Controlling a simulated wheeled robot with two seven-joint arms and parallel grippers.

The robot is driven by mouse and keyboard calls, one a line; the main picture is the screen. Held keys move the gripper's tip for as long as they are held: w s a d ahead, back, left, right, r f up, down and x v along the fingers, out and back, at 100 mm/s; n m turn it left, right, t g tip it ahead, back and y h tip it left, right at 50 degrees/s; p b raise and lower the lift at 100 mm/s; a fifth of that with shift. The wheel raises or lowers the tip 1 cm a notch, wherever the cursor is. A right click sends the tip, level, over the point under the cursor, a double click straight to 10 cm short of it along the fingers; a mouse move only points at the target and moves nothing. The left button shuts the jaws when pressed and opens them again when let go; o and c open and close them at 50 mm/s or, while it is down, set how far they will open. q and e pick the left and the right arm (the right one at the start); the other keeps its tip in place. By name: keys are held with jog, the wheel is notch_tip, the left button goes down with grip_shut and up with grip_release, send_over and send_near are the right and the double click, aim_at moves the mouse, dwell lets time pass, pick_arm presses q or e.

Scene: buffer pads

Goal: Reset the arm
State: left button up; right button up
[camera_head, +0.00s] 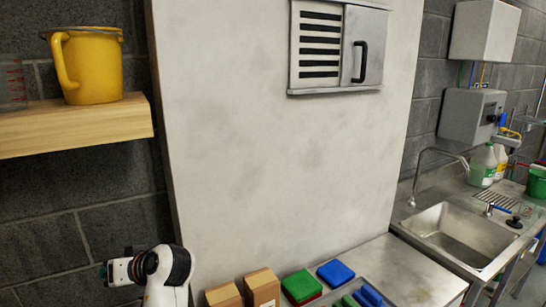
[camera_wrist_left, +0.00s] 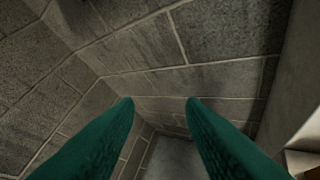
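My left arm (camera_head: 165,272) is bent at the lower left of the head view, white with dark joints. Its gripper end points left, away from the table, and its fingers cannot be made out there. In the left wrist view the two green fingers of my left gripper (camera_wrist_left: 160,104) stand apart with nothing between them. Grey block wall and a patch of floor show beyond them. My right arm and gripper are in neither view.
A wooden shelf (camera_head: 75,128) with a yellow jug (camera_head: 92,70) is above my left arm. Brown boxes (camera_head: 262,288), a green pad (camera_head: 301,285) and a blue pad (camera_head: 335,272) are on the metal table (camera_head: 410,275). A sink (camera_head: 455,235) is at the right.

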pick_arm(q)
jog(key=s+d+f+m+h, duration=0.2)
jog(key=s+f+m+h, duration=0.1)
jog(key=s+f, duration=0.4)
jog(key=s+d+f+m+h, duration=0.2)
jog(key=s+f, duration=0.4)
jog(key=f, duration=0.4)
jog(key=s+d+f+m+g+h, duration=0.1)
jog(key=s+d+f+m+h, duration=0.2)
jog(key=s, duration=0.6)
jog(key=s+d+f+m+g+h, duration=0.15)
jog(key=s+d+h, duration=0.3)
jog(key=s, duration=0.45)
jog(key=s+a+f+b+x, duration=0.1)
jog(key=s+b+x, duration=0.2)
jog(key=x, duration=1.2)
jog(key=s+a+f+b+x, duration=0.15)
jog(key=s+x, duration=0.25)
jog(key=x, duration=1.2)
jog(key=s+a+f+b, duration=0.1)
jog(key=s+f+b, duration=0.1)
jog(key=s+f, duration=0.6)
jog(key=s+a+f+g+y+b, duration=0.1)
jog(key=s+f+b, duration=0.2)
jog(key=s+f, duration=0.5)
notch_tip(320, 180, down, 4)
jog(key=shift+s+a+f, duration=0.15)
jog(key=shift+s+a, duration=0.1)
jog(key=shift+a, duration=0.1)
